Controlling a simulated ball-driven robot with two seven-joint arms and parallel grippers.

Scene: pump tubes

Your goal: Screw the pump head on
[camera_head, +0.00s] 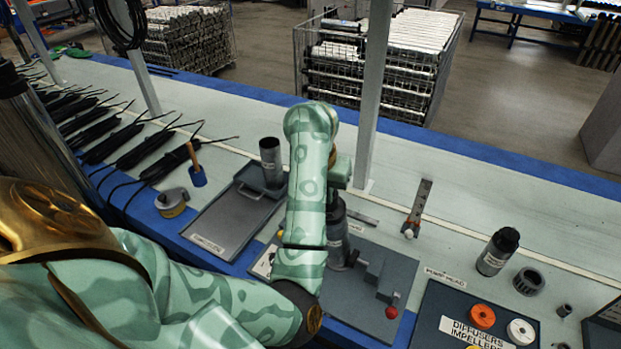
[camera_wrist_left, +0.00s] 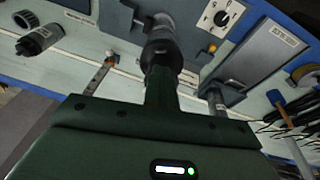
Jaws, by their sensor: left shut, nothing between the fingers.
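A dark upright cylinder (camera_head: 337,228) stands at the grey fixture (camera_head: 350,290) in the head view, partly hidden by my left arm. It also shows as a dark cylinder (camera_wrist_left: 163,50) in the left wrist view. My left gripper (camera_head: 338,192) is just above it, fingers pointing down. In the left wrist view the gripper fingers (camera_wrist_left: 162,75) are shut and overlap the cylinder's top; I cannot tell whether they touch it. My right gripper is not in view.
A red knob (camera_head: 391,312) sits on the fixture's right. A black ring (camera_head: 528,281) lies right of the black part. A metal post (camera_head: 372,100) rises behind my wrist.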

